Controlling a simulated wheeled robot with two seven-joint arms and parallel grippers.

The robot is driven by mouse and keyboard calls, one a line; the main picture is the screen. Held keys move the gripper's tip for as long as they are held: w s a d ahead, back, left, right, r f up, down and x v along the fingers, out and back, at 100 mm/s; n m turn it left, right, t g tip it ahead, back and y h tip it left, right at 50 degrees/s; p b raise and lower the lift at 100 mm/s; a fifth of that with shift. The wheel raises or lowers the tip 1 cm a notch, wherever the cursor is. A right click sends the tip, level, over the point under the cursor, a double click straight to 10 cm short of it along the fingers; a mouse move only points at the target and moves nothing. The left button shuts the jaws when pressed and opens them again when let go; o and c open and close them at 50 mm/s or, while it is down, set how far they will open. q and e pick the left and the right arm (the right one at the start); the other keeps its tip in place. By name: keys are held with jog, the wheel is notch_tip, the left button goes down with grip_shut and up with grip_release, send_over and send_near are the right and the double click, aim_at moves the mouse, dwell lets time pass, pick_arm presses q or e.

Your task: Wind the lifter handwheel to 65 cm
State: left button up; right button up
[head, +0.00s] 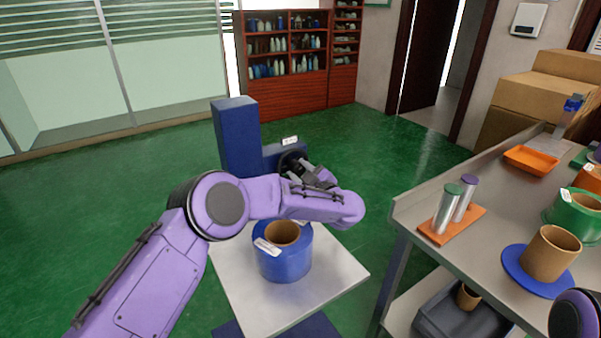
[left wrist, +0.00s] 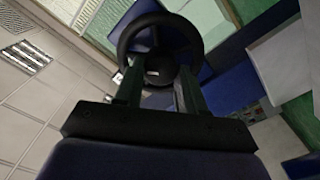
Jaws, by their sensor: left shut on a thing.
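The lifter has a dark blue column (head: 236,140) and a pale platform plate (head: 335,275). Its black handwheel (head: 288,158) sits beside the column, partly hidden by my left wrist. In the left wrist view the handwheel (left wrist: 122,42) shows as a black ring with a hub. My left gripper (head: 305,180) is shut on the handwheel; in the left wrist view its two fingers (left wrist: 158,82) reach up to the ring. A blue roll (head: 285,262) with a brown core stands on the platform. A small white label is above the wheel, too small to read. My right gripper is out of view.
A steel bench (head: 425,205) stands at the right, holding an orange tray (head: 532,160), two capped cylinders on an orange base (head: 452,226), and a brown core on a blue disc (head: 512,275). A grey bin (head: 440,325) is underneath. The green floor behind the lifter is clear.

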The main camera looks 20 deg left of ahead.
pick_arm(q)
jog(key=o, duration=1.1)
jog(key=shift+c, duration=0.2)
jog(key=shift+d, duration=0.1)
jog(key=b+v, duration=0.1)
jog(key=v, duration=0.9)
jog(key=shift+s, duration=0.25)
jog(key=shift+d, duration=0.15)
